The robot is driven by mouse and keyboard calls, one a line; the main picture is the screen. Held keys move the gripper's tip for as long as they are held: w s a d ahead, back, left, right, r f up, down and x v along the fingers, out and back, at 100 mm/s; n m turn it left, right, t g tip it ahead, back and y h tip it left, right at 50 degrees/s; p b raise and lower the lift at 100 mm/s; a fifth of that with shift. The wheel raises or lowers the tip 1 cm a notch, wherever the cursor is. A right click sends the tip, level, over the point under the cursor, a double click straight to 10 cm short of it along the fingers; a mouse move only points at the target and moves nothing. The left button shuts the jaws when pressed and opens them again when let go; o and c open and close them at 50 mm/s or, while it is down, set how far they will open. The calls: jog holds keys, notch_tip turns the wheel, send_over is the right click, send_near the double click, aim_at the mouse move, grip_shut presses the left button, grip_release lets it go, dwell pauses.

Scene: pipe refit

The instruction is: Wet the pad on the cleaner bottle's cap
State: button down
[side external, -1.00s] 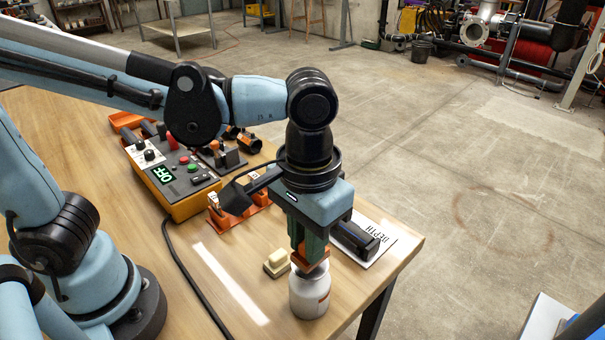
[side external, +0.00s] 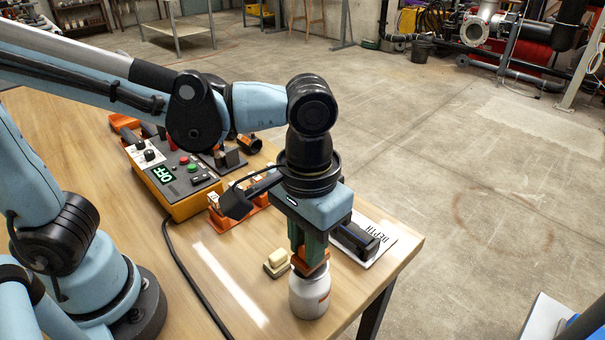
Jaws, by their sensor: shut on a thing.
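My gripper (side external: 310,268) points straight down over the bottle's top. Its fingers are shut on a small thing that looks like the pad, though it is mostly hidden. An orange part shows low between the fingers, right at the bottle's top. The cap is hidden behind it, and I cannot tell whether the pad touches the cap.
A cream block on a dark base (side external: 277,262) lies just left of the bottle. A black device lies on a white DEPTH card (side external: 391,246) behind right. An orange rack (side external: 235,216) and a control box (side external: 180,180) stand further back. A black cable (side external: 186,272) crosses the table at left.

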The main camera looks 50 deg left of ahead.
jog(key=shift+f, duration=0.75)
dwell(0.7)
dwell(0.5)
jog(key=shift+r, duration=3.5)
jog(key=w+a, duration=0.4)
jog(key=a, duration=0.5)
jog(key=w+a, duration=0.4)
jog(key=a, duration=0.5)
jog(key=shift+w+a, duration=0.15)
jog(key=shift+a, duration=0.15)
